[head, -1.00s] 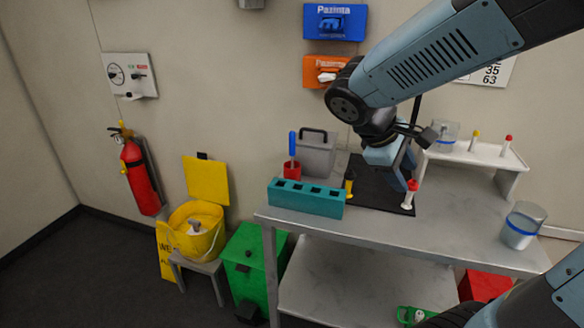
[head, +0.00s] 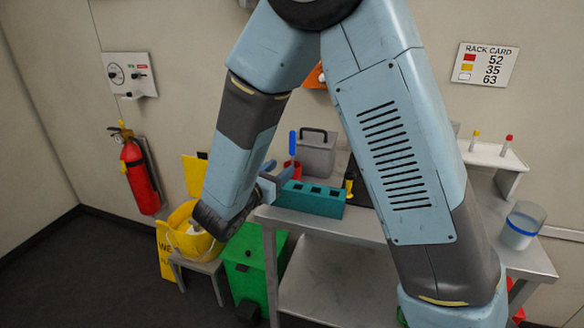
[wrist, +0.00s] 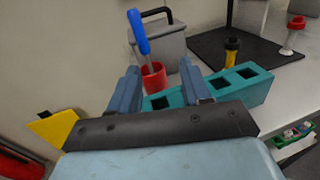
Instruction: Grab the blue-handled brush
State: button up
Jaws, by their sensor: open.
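The blue-handled brush (head: 292,144) stands in a red cup (head: 296,166) at the left end of the table, handle up. In the wrist view the blue handle (wrist: 139,32) leans a little left and rises from the red cup (wrist: 153,77); the brush's lower end is hidden in the cup. My gripper (head: 277,175) is at the table's left edge, in front of the cup. Its two fingers, seen in the wrist view (wrist: 160,82), are apart and empty, with the cup beyond and between them.
A teal block with square holes (head: 310,198) lies right of the cup, close to my right finger in the wrist view. A grey box with a dark handle (head: 317,152) stands behind. A black-and-yellow item (wrist: 231,51) stands beyond the block. A yellow bucket (head: 187,238) is lower left.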

aim_at(291, 152)
jog(key=shift+n+t+y, duration=0.4)
jog(key=shift+n+t, duration=0.1)
jog(key=shift+n, duration=0.2)
jog(key=w, duration=0.2)
jog(key=w+d, duration=0.1)
jog(key=w, duration=0.1)
jog(key=w+f, duration=0.1)
jog(key=w, duration=0.2)
jog(key=shift+d, duration=0.25)
jog(key=shift+r+x, duration=0.1)
jog(key=shift+x, duration=1.3)
jog(key=shift+r+x, duration=0.15)
jog(key=shift+x, duration=1.3)
jog(key=shift+c, duration=0.5)
grip_shut()
